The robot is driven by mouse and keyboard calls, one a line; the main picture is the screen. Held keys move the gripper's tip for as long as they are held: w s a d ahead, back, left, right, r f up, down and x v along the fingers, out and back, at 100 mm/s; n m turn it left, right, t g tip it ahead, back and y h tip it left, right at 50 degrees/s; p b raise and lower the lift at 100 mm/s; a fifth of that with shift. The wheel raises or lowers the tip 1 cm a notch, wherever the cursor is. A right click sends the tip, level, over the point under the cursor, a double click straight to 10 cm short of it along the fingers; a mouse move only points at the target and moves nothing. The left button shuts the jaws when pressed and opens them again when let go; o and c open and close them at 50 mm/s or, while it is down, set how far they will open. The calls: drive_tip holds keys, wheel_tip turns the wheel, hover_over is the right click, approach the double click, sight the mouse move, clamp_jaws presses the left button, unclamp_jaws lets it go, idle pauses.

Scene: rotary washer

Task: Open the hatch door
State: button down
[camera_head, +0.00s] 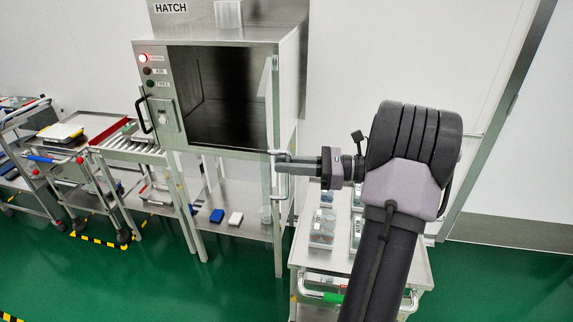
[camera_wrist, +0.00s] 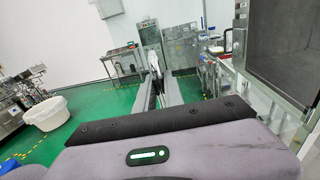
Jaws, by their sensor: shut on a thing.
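The steel hatch (camera_head: 215,45) stands at the upper middle of the head view, its dark opening facing me. Its door (camera_head: 270,95) shows as a narrow, pale, glass-like strip at the right of the opening, seen nearly edge-on and apparently swung open. My gripper (camera_head: 281,160) is at the door's lower right, shut on a silver handle (camera_head: 280,186). The fingers hide part of the handle. In the wrist view my gripper (camera_wrist: 155,72) points away from me, with a pale piece between the fingers. The hatch opening (camera_wrist: 285,50) shows there at the right.
A roller conveyor (camera_head: 130,140) and carts (camera_head: 50,150) stand left of the hatch. A steel cart (camera_head: 405,265) with containers is below my arm. Blue and white items (camera_head: 217,215) lie on the shelf below the hatch. A white bin (camera_wrist: 47,113) stands left in the wrist view.

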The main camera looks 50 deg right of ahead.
drive_tip(key=c, duration=1.7)
unclamp_jaws()
drive_tip(key=p+v, duration=0.4)
drive_tip(key=v, duration=1.3)
drive_tip(key=shift+s+d, duration=0.1)
drive_tip(key=shift+s, duration=0.1)
